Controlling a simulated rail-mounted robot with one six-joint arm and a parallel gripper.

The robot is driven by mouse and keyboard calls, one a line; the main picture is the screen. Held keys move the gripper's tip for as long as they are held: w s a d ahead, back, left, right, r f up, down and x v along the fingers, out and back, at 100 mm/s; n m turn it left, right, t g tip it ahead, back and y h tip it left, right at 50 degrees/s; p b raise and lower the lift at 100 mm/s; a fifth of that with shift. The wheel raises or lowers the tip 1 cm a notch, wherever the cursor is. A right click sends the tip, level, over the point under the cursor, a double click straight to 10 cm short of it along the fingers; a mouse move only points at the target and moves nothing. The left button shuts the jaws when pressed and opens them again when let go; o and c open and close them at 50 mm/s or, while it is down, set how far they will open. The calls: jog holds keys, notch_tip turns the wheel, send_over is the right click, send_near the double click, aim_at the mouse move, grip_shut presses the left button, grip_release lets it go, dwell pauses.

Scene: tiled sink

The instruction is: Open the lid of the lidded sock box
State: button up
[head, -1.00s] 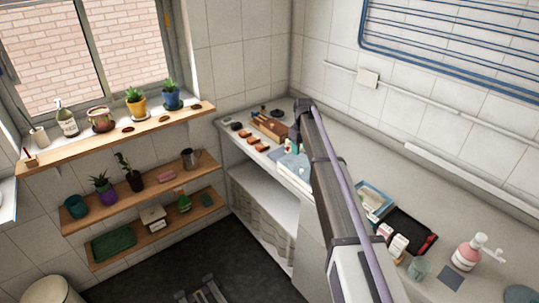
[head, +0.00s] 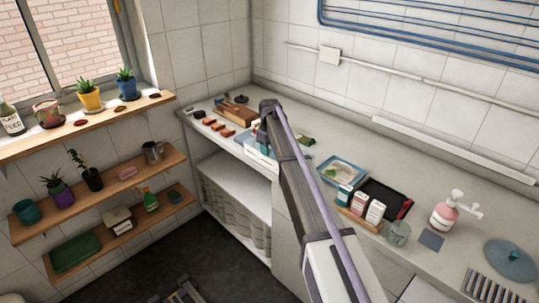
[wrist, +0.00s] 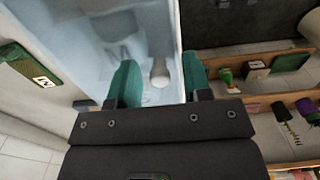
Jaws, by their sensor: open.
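A pale blue-white box (head: 258,149), which looks like the sock box, stands on the counter beside the end of my arm in the head view. In the wrist view a pale blue, translucent-looking surface (wrist: 75,35) fills the upper left, close to my gripper (wrist: 160,80). The two green fingers are apart, with a small white rounded piece (wrist: 159,72) showing between them. I cannot tell whether the fingers touch the box or whether that piece is its handle. The lid's state is unclear. My arm hides the gripper in the head view.
A green block (head: 305,139) lies right of the box; a blue-rimmed tray (head: 342,168), a black tray (head: 383,197) and a pink pump bottle (head: 446,211) stand farther right. A brown wooden case (head: 236,113) and several small reddish blocks lie to the left.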

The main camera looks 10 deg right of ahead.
grip_shut()
dwell(0.3)
jog(key=shift+d, duration=0.1)
